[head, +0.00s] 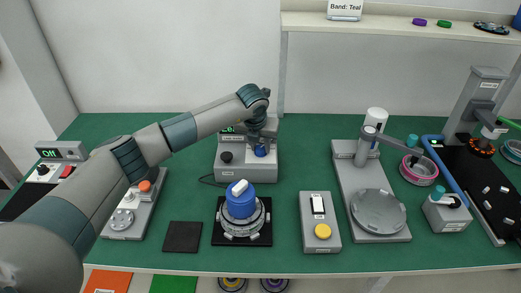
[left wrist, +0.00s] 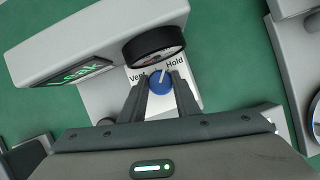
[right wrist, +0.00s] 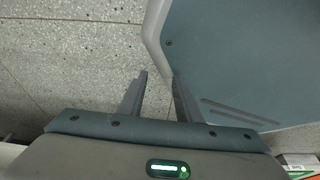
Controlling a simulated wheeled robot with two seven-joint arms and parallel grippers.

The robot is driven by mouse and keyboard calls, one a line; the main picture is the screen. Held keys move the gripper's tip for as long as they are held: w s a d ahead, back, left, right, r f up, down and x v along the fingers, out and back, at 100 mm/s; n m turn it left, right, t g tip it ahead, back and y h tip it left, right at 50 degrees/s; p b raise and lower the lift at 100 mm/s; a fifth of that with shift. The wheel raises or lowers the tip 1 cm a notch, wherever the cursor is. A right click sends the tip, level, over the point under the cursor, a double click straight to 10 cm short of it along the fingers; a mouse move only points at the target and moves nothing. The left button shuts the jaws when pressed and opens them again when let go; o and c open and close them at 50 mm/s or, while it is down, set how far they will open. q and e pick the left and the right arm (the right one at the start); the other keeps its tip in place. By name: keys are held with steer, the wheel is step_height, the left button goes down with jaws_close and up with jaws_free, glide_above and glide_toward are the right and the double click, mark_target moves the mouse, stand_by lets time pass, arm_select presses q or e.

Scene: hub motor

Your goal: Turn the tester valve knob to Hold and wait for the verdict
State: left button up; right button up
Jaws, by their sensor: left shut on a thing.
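The tester (head: 230,160) stands at the back middle of the green table in the head view. Its blue valve knob (left wrist: 159,86) sits on a white plate below a round black-rimmed gauge (left wrist: 154,46) in the left wrist view. The knob's white pointer lies between the Vent and Hold labels, tilted slightly towards Hold. The tester's green display (left wrist: 76,72) seems to read LEAK, at a slant. My left gripper (left wrist: 158,88) is shut on the knob, a finger on each side. My right gripper (right wrist: 159,76) is open and empty above the speckled floor.
A blue-topped motor part (head: 240,203) sits on a black pad in front of the tester. A switch box with a yellow button (head: 322,231) and a press with a round plate (head: 378,211) stand to the right. A black square mat (head: 183,237) lies front left.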

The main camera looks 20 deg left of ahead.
arm_select(q)
steer(key=m+h+b, duration=0.1)
steer(key=m+b, duration=0.1)
steer(key=shift+m+b, duration=0.3)
steer(key=shift+b, duration=0.05)
arm_select(e)
steer(key=w+a+r+t, duration=0.1)
steer(key=w+a, duration=0.1)
steer(key=w, duration=0.3)
steer(key=w+a+r+t+y, duration=0.1)
steer(key=w+a+t, duration=0.1)
steer(key=w, duration=0.4)
steer(key=shift+a+r, duration=0.3)
steer(key=shift+r, duration=0.1)
arm_select(q)
steer(key=o, duration=1.1)
steer(key=shift+c, duration=0.2)
steer(key=shift+r, duration=0.1)
steer(key=shift+s+a+r, duration=0.1)
steer(key=shift+s+r, duration=0.1)
steer(key=shift+r, duration=0.2)
steer(key=b+v, duration=0.3)
steer(key=v, duration=1.3)
steer(key=shift+r+b, duration=0.2)
steer(key=shift+b, duration=0.15)
arm_select(e)
steer(key=w, duration=0.2)
steer(key=shift+w+d+f, duration=0.15)
steer(key=shift+w, duration=0.15)
